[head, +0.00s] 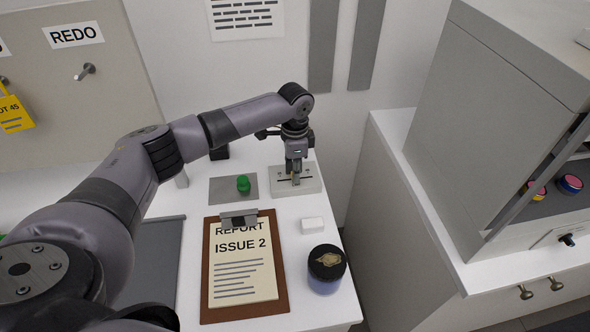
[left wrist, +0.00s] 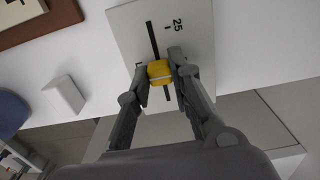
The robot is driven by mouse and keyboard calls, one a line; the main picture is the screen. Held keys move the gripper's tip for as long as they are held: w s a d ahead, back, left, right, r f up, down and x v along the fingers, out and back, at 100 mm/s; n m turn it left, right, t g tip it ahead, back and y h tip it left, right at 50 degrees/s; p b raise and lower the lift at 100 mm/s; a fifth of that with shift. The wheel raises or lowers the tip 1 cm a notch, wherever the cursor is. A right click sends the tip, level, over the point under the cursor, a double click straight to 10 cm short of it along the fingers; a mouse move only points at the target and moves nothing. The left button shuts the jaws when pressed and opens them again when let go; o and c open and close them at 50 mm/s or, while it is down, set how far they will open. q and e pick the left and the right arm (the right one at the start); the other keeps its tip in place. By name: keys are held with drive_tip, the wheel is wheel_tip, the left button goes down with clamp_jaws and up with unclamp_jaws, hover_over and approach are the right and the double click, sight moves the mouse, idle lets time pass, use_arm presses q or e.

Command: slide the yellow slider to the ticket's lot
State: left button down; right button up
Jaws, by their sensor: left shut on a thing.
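The slider panel (head: 312,181) is a light plate with a dark straight slot, on the white table. In the left wrist view the panel (left wrist: 190,15) has a "25" by the slot and another mark partly hidden by a finger. The yellow slider (left wrist: 160,73) sits in the slot, between my left fingertips. My left gripper (left wrist: 161,74) is shut on it, pointing down; in the head view this gripper (head: 294,177) mostly hides the slider. A yellow ticket (head: 13,114), cut by the left edge, reads "OT 45". My right gripper is out of view.
A green knob (head: 243,184) stands on a grey plate beside the panel. Nearer are a clipboard (head: 281,292) reading "REPORT ISSUE 2", a white block (head: 312,225) and a dark-lidded jar (head: 326,263). A grey cabinet (head: 480,110) stands to the right, across a gap.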

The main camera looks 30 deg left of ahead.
sight(310, 177)
use_arm(q)
drive_tip(key=shift+w+d+r, duration=0.1)
drive_tip(key=shift+w+d, duration=0.6)
drive_tip(key=shift+d, duration=0.2)
drive_tip(key=shift+w+d, duration=0.65)
drive_tip(key=shift+d, duration=0.25)
drive_tip(key=c, duration=1.9)
unclamp_jaws()
drive_tip(key=o, duration=0.4)
drive_tip(key=shift+d, duration=0.15)
drive_tip(key=shift+o, duration=0.3)
drive_tip(key=shift+a, duration=0.2)
wheel_tip(310, 177, up, 12)
